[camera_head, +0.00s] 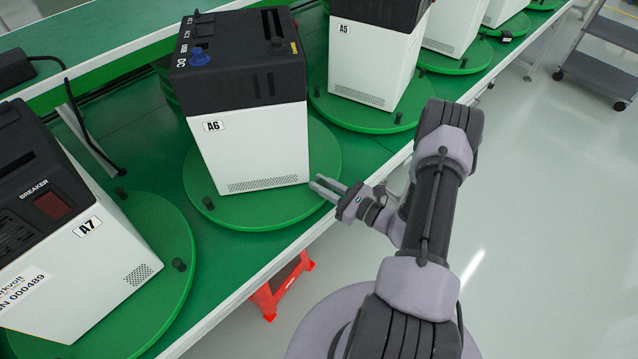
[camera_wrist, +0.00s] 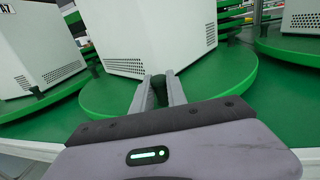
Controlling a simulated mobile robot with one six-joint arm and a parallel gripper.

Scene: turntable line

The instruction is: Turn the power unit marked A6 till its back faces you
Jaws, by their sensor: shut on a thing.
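The power unit marked A6 (camera_head: 250,150) has a white body and a black top with a blue knob. It stands upright on a round green turntable (camera_head: 320,150). Its label side with a low vent grille faces the head camera; I cannot tell which side is its back. In the wrist view its white lower body (camera_wrist: 140,35) rises beyond the jaws. My gripper (camera_head: 325,187) is at the turntable's near right edge, and in the wrist view (camera_wrist: 159,85) its fingers are shut on a short black peg (camera_wrist: 159,90) on the turntable. The fingers are apart from the unit.
Unit A7 (camera_head: 90,270) stands on its own turntable at the left, with black pegs at its rim. Unit A5 (camera_head: 370,65) stands on another at the right, with more units behind. A second peg (camera_head: 208,203) sits at A6's turntable's left rim. Open floor (camera_head: 550,220) lies right.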

